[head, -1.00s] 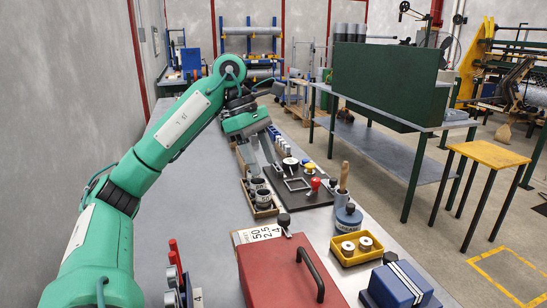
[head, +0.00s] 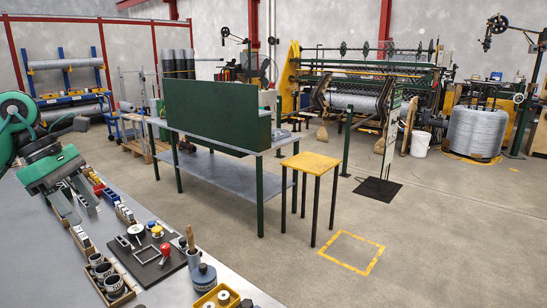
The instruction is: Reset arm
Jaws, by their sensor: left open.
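My left gripper (head: 79,206) hangs over the grey workbench (head: 40,270) at the left of the head view. Its two fingers point down and stand apart, with nothing visible between them. The green wrist (head: 52,170) is above it, and the rest of my left arm leaves the picture at the left edge. A row of small blocks and a black board (head: 150,260) lie on the bench close to the gripper. My right gripper is not in view.
On the bench are a wooden tray of cups (head: 128,296), a red knob (head: 165,250), a blue-grey pot (head: 203,278) and a yellow bin (head: 232,296). A green-panelled table (head: 212,178) and a yellow stool (head: 311,162) stand to the right. Open floor (head: 440,250) lies beyond.

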